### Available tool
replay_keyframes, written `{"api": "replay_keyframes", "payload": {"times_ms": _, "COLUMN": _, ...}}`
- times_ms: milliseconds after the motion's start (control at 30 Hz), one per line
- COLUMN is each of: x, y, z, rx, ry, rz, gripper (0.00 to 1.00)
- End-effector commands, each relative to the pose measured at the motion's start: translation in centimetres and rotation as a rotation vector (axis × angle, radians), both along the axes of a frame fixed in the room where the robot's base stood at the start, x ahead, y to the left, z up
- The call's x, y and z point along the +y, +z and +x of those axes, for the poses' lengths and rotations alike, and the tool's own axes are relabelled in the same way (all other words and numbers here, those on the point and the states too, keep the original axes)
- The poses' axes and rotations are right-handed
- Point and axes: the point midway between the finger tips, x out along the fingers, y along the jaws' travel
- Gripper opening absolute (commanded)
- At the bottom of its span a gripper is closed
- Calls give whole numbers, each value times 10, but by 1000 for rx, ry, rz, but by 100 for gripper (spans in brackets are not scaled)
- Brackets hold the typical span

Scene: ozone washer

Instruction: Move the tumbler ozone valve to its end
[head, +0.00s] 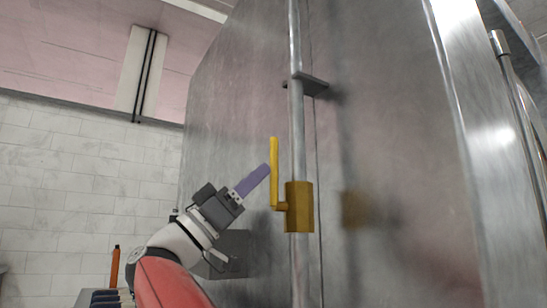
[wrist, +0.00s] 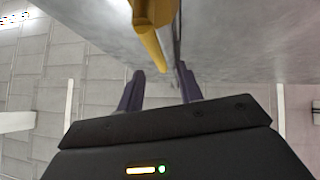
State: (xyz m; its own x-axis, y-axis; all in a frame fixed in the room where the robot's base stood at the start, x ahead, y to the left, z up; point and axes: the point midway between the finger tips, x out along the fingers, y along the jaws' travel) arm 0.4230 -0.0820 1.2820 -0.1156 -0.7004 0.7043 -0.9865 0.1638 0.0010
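The yellow valve body (head: 299,207) sits on a vertical metal pipe in the head view. Its yellow handle (head: 274,172) stands upright, left of the pipe. My gripper (head: 266,168) has purple fingers and reaches up from the lower left, its tips close to the handle's left side. In the wrist view the two fingers (wrist: 160,73) are apart with nothing clamped. The handle (wrist: 150,42) shows just beyond the tips, its end lined up with the gap between them. I cannot tell whether the fingers touch it.
A large metal cabinet wall (head: 225,125) stands behind the pipe (head: 297,130). A bracket (head: 312,84) juts out at the pipe above the handle. A metal bar (head: 518,95) runs at the far right. White tiled wall (head: 80,180) lies to the left.

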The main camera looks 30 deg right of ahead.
Motion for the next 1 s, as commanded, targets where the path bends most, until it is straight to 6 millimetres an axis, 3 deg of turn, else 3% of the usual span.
{"api": "replay_keyframes", "payload": {"times_ms": 300, "x": -35, "y": 37, "z": -6, "rx": -1, "ry": -1, "rz": -2, "gripper": 36}}
{"api": "replay_keyframes", "payload": {"times_ms": 700, "x": -42, "y": 43, "z": -7, "rx": 0, "ry": 2, "rz": -4, "gripper": 36}}
{"api": "replay_keyframes", "payload": {"times_ms": 1000, "x": -42, "y": 43, "z": -7, "rx": 0, "ry": 2, "rz": -4, "gripper": 0}}
